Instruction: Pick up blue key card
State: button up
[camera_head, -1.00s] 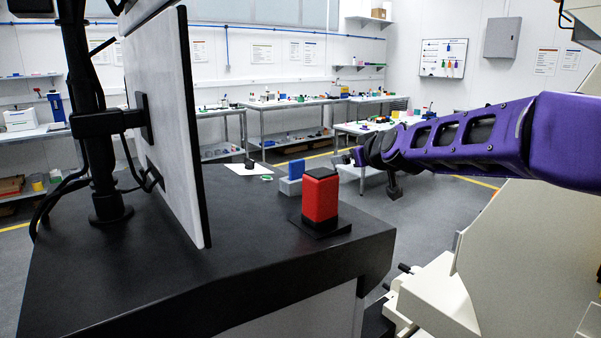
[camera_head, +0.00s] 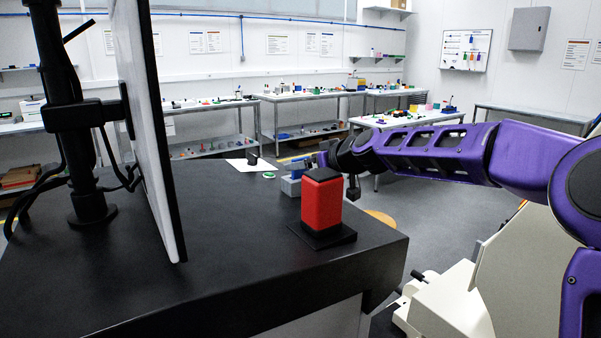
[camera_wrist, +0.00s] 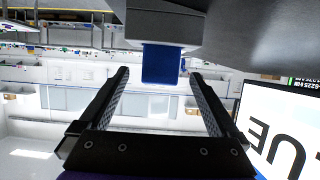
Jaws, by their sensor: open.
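The blue key card (camera_wrist: 161,64) sticks out of a grey holder (camera_wrist: 160,28) in the wrist view, which looks upside down. The grey holder (camera_head: 290,187) also shows in the head view, on the black bench top behind a red block, with blue (camera_head: 297,168) at its top. My gripper (camera_wrist: 160,76) is open. Its two fingers point toward the card, one on each side in the picture, and nothing is between their pads. Whether the fingertips reach the card's depth is unclear. In the head view, my gripper (camera_head: 323,160) is small and dark, just right of the holder.
A red block (camera_head: 322,200) on a black base stands near the bench's front right edge. A monitor panel (camera_head: 148,130) on a black post stands at left. The black bench top (camera_head: 220,250) is otherwise clear.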

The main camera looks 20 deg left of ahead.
jog(key=shift+p+x, duration=0.3)
jog(key=shift+x, duration=1.65)
jog(key=shift+f, duration=0.1)
jog(key=shift+s, duration=0.1)
jog(key=c, duration=1.4)
